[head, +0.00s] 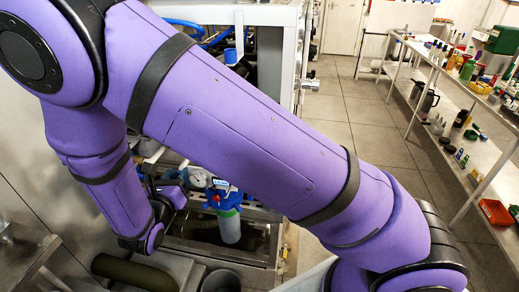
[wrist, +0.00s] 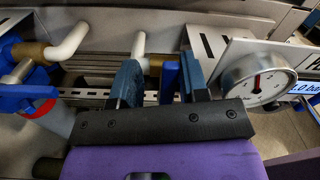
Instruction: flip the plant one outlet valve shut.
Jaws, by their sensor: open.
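In the wrist view my gripper (wrist: 160,65) is open, its two blue-grey fingers spread to either side of a brass valve fitting (wrist: 155,64). A blue piece, apparently the valve's lever handle (wrist: 169,82), shows between the fingers, nearer the right one. I cannot tell whether either finger touches it. A white pipe (wrist: 138,44) rises behind the left finger. No readable label confirms that this is the plant one outlet valve. In the head view my own arm hides most of the gripper and the valve.
A round pressure gauge (wrist: 258,80) sits close right of the fingers; it also shows in the head view (head: 197,178). Another brass fitting (wrist: 32,52) with a blue handle (wrist: 25,95) stands left.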

